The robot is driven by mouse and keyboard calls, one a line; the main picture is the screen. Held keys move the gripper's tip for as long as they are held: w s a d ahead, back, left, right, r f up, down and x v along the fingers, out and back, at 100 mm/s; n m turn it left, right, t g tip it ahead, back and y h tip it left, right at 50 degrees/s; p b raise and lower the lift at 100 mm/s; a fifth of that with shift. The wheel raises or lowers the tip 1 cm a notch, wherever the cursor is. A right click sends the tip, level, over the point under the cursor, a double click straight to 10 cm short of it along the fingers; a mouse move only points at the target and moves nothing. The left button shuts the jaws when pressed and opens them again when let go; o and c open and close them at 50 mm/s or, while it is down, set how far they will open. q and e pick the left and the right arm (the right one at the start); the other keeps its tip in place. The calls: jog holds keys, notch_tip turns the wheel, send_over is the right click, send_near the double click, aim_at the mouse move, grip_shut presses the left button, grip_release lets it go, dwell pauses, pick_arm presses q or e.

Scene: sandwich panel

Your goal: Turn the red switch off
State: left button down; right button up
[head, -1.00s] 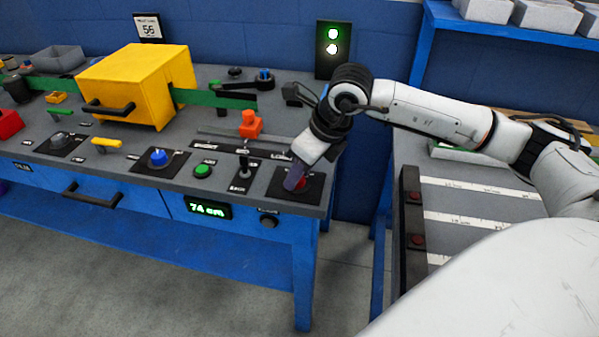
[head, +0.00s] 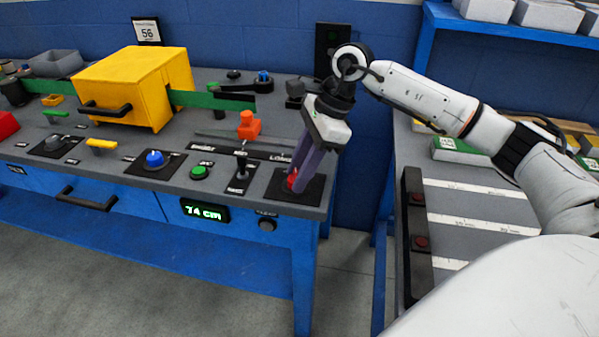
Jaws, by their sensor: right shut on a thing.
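The red switch (head: 291,180) sits on a black plate (head: 312,194) at the right front corner of the grey panel top. My right gripper (head: 298,184) comes down from above right with its purple fingers at the switch. It is shut on the red switch, and the fingers hide part of it. I cannot tell the exact angle of the switch lever. The signal box (head: 328,50) on the back wall shows no lit lamps. My left gripper is not in view.
Left of the switch are a black lever (head: 241,168), a green button (head: 199,172) and a blue knob (head: 154,159). An orange block (head: 248,124) stands behind. A yellow box (head: 130,85) is further left. A side table with a dark rail (head: 414,240) stands right, across a gap.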

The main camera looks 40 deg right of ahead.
jog(key=shift+w+n+g, duration=0.15)
jog(key=shift+n+g, duration=0.55)
jog(key=shift+n, duration=1)
jog(key=o, duration=1)
jog(key=v, duration=1)
jog(key=shift+d+r, duration=0.15)
jog(key=shift+d, duration=0.05)
